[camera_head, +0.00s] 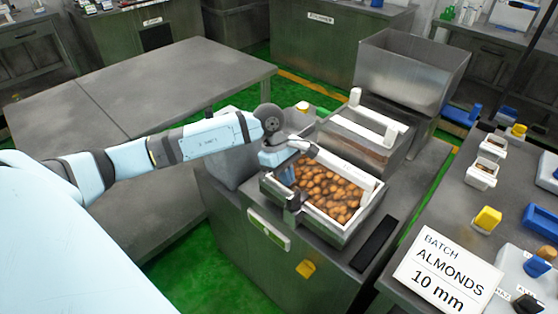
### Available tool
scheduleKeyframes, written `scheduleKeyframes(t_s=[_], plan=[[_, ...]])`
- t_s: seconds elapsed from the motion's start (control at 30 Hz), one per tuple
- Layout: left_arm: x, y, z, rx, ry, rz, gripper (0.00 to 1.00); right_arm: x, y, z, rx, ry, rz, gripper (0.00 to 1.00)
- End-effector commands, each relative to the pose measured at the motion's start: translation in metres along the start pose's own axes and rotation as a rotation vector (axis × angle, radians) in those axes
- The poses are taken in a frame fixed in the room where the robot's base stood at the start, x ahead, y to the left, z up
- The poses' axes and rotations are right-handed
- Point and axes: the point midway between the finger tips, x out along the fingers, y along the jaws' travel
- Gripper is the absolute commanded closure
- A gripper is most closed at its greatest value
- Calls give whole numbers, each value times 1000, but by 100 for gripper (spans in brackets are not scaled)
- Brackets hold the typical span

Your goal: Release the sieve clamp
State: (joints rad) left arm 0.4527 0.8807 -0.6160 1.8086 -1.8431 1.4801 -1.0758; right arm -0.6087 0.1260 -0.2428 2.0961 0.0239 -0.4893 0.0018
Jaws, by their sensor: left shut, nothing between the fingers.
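A sieve tray (352,227) with a pale rim, filled with brown almonds (328,188), sits on top of a grey machine (232,215). A small dark clamp-like part (293,208) is at the tray's front left edge; whether it is latched cannot be told. My left arm reaches in from the left. My left gripper (287,177) points down over the tray's left side, just behind the dark part. It is shut and holds nothing. Whether its fingertips touch the tray or the dark part cannot be told. My right gripper is out of view.
A second tray (345,140) with white bars and a large metal hopper (412,65) stand behind the almonds. A yellow knob (306,268) is on the machine's front. A sign reading almonds 10 mm (447,272) stands at the right. A bare grey table (130,95) is at the left.

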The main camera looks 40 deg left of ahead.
Motion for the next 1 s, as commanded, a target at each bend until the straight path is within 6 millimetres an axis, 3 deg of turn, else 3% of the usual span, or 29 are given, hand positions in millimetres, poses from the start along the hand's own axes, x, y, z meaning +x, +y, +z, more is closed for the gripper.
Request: scheduleKeyframes(t_s=[0.03, 0.23, 1.0], plan=[[3, -1, 10, 5, -3, -2, 100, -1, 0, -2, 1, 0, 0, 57], [9, -1, 24, 2, -1, -2, 100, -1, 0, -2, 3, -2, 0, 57], [12, 1, 29, 55, 0, -24, 100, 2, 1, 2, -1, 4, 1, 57]])
